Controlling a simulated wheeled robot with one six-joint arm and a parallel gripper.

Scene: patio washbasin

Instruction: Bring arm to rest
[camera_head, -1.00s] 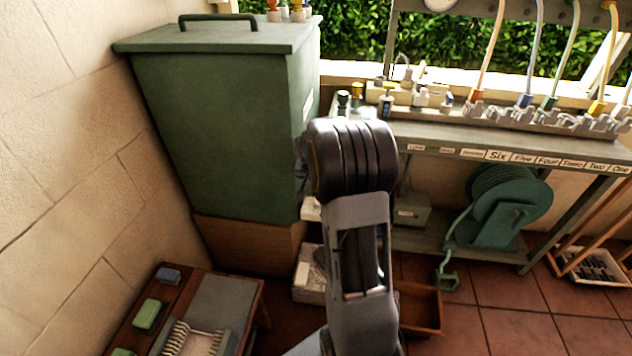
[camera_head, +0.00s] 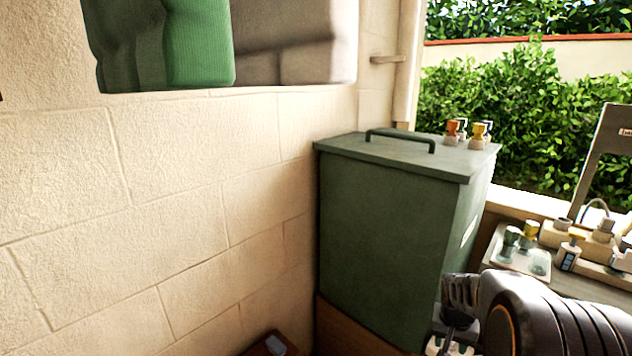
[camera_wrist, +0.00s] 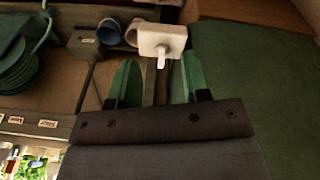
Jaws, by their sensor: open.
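My gripper (camera_wrist: 157,82) shows in the wrist view with its two green fingers spread apart. Nothing is seen held between them. A white block with a small spout-like part (camera_wrist: 162,42) appears beyond the fingertips; I cannot tell its distance. In the head view my arm (camera_head: 550,315) is at the lower right, in front of the shelf and beside the green cabinet (camera_head: 385,230). The fingers are not clearly visible there. The cabinet's green side (camera_wrist: 250,90) also fills the right of the wrist view.
Small bottles with coloured caps (camera_head: 570,252) stand on the shelf at right. Valves (camera_head: 479,135) sit on the cabinet lid. Green and grey cloths (camera_head: 200,45) hang at the top left. A green hose reel (camera_wrist: 22,62) is left in the wrist view. The wall's front is clear.

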